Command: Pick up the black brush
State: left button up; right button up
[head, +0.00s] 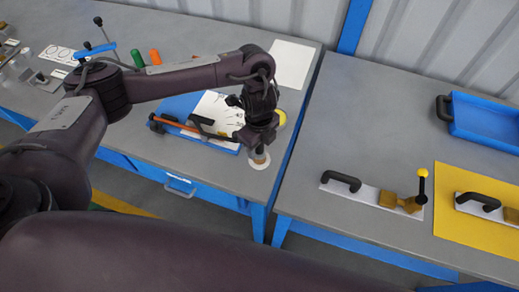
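My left gripper (256,142) points down over the front right corner of the left table (225,170). A small brown and white round thing (259,160) shows right under its fingertips; I cannot tell whether they hold it. The fingers are dark and small, so their opening is unclear. I cannot clearly make out the black brush. My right gripper is out of view.
A yellow round thing (280,118) sits behind the gripper. On the right table (370,110), a white plate (350,190) carries a black handle, with a yellow-knobbed stick (422,185) at its end. A yellow mat (470,235) and blue tray (485,120) lie farther right. A gap separates the tables.

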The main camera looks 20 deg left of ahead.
pick_arm(q)
grip_shut()
jog(key=shift+r, duration=0.1)
